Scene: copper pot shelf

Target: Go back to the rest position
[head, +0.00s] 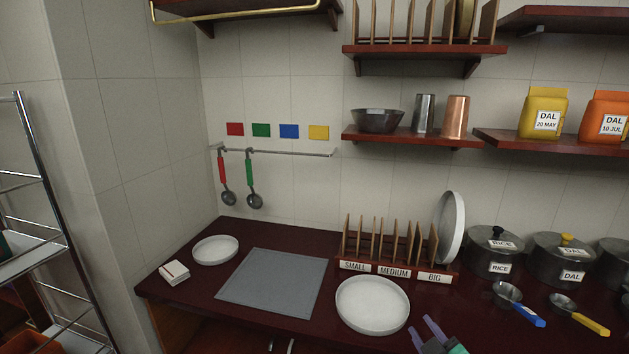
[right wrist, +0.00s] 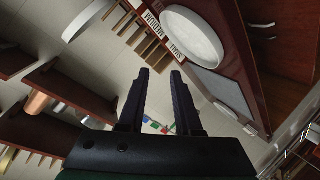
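My right gripper (head: 423,328) is at the bottom edge of the head view, over the counter front, right of a white plate lying flat (head: 372,305). In the right wrist view its two dark fingers (right wrist: 159,73) are apart with nothing held between them. My left gripper is in neither view. A wooden plate rack (head: 440,268) labelled SMALL, MEDIUM and BIG stands on the dark red counter. A large white plate (head: 452,228) stands nearly upright at its BIG end. The flat plate also shows in the right wrist view (right wrist: 192,35).
A grey mat (head: 272,282), a small white plate (head: 215,250) and a folded cloth (head: 174,272) lie at left. Lidded pots (head: 495,255) and measuring ladles (head: 508,295) are at right. Shelves (head: 410,138) hang above; a metal rack (head: 45,190) stands far left.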

